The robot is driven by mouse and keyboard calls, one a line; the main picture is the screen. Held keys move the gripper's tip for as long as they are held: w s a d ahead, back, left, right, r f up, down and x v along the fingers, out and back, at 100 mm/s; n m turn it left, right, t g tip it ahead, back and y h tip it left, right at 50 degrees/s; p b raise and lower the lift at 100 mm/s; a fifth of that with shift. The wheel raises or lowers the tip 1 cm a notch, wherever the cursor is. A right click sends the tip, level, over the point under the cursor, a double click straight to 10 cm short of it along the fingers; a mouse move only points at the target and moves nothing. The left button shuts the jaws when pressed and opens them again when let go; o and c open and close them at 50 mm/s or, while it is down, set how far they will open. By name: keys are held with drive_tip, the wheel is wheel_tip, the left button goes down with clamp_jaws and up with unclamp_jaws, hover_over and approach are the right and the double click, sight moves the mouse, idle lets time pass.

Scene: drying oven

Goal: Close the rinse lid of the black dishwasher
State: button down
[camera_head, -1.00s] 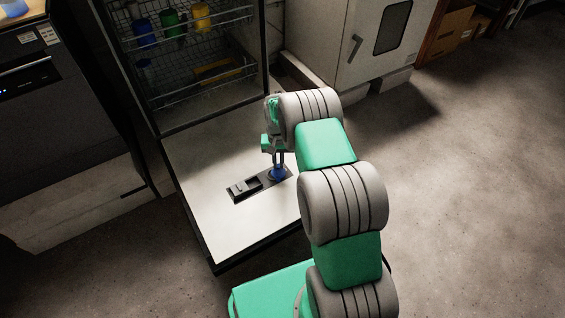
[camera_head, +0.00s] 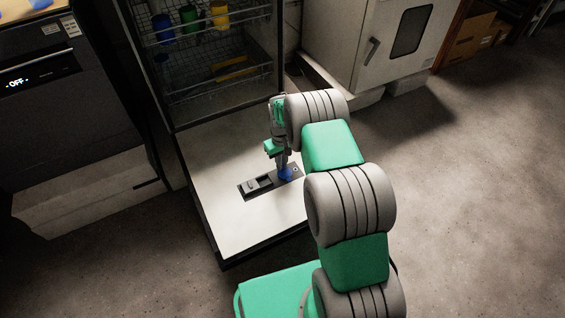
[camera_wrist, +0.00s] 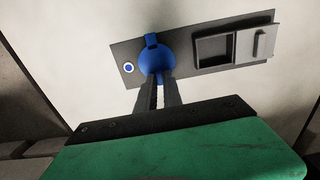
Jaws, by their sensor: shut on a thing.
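The black dishwasher stands with its door (camera_head: 240,215) folded down, its pale inner side facing up. A dark dispenser panel (camera_head: 245,191) is set in that door; it also shows in the wrist view (camera_wrist: 203,68). The blue round rinse lid (camera_head: 285,174) is at one end of the panel. In the wrist view the rinse lid (camera_wrist: 155,58) lies over the panel with its tab pointing away from me; I cannot tell whether it sits flush. My gripper (camera_wrist: 159,80) is shut on the near edge of the lid, and its fingertips hide that edge.
A rack (camera_head: 215,75) with blue, green and yellow cups is inside the dishwasher. Another appliance (camera_head: 60,100) with an "OFF" display stands at left. A pale oven cabinet (camera_head: 365,50) stands at back right. The floor at right is clear.

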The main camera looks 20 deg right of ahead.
idle(0.3)
drive_tip(key=c, duration=1.5)
unclamp_jaws()
wheel_tip(320, 180, up, 8)
drive_tip(key=p, duration=0.2)
drive_tip(key=shift+f+p, duration=0.1)
drive_tip(key=shift+p, duration=0.2)
